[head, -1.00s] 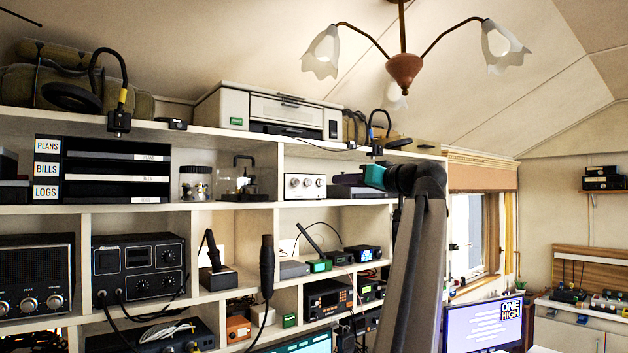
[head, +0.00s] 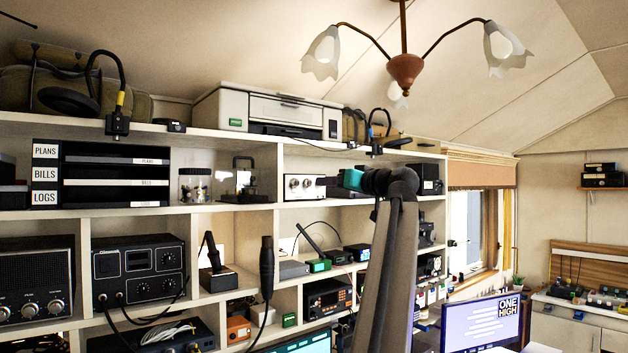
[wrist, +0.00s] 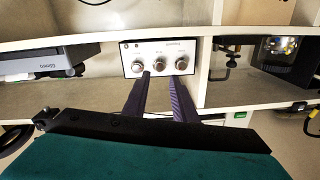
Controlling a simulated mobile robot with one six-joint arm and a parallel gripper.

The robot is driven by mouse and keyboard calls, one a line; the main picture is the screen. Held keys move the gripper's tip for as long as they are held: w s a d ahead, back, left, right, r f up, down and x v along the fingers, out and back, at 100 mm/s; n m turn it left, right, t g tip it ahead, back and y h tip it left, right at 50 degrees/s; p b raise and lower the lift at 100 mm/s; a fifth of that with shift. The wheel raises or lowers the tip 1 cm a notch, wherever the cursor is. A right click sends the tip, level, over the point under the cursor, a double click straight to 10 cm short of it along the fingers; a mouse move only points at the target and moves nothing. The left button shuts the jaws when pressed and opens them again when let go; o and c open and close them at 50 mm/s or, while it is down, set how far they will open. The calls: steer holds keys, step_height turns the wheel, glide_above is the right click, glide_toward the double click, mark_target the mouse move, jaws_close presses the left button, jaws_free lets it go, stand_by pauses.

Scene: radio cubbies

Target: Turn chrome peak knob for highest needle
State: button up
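A white-fronted box (wrist: 159,50) with a row of chrome knobs appears upside down in the wrist view. Its left knob (wrist: 137,66), middle knob (wrist: 158,62) and right knob (wrist: 181,64) are visible; their small labels are too blurred to read. The box also shows on the upper shelf in the head view (head: 303,194). No needle can be made out.
A grey device (wrist: 52,62) sits in the cubby left of the box in the wrist view. A shelf divider (wrist: 203,85) and a telegraph-key-like item (wrist: 228,60) are on its right. In the head view, a black radio (head: 138,285) stands in a lower cubby.

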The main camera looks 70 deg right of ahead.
mark_target(310, 183)
steer(key=shift+p+x, duration=1.35)
steer(key=shift+x, duration=2.2)
